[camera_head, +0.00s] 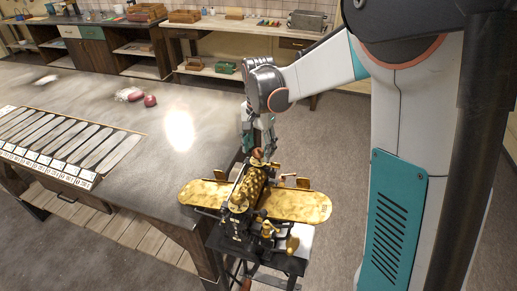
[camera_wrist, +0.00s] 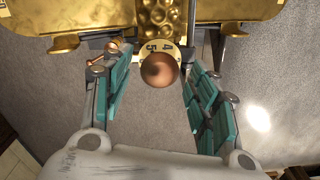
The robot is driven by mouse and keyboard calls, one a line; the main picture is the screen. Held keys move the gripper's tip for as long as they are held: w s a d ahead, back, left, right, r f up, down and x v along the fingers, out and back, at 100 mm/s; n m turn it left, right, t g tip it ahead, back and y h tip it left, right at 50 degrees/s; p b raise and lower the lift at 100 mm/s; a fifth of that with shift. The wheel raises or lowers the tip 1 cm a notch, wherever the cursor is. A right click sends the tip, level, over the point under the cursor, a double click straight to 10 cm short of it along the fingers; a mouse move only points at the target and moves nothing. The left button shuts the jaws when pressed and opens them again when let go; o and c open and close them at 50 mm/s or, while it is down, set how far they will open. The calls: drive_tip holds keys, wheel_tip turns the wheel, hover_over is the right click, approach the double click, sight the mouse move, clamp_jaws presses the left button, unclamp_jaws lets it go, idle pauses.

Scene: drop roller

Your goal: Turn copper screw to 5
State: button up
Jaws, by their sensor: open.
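The copper screw (camera_wrist: 159,70) shows as a round copper knob in the wrist view, just below a brass dial plate (camera_wrist: 158,48) on which I read 5 and 4. In the head view the copper screw (camera_head: 257,154) is small, at the top of the brass machine (camera_head: 240,195). My gripper (camera_wrist: 157,92) is open, with one teal-padded finger on each side of the screw and a gap on both sides. In the head view my gripper (camera_head: 258,138) reaches down to the machine's far end. The dial's other marks are hidden or out of view.
The machine sits on a small dark stand beside a large grey table (camera_head: 160,110). The table holds a row of labelled slats (camera_head: 65,140) and red objects (camera_head: 135,96). A smaller copper part (camera_wrist: 103,57) lies near my left finger. Shelves line the back wall.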

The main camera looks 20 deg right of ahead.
sight(259, 150)
wheel_tip(259, 150, up, 11)
idle(0.4)
drive_tip(key=shift+s, duration=0.1)
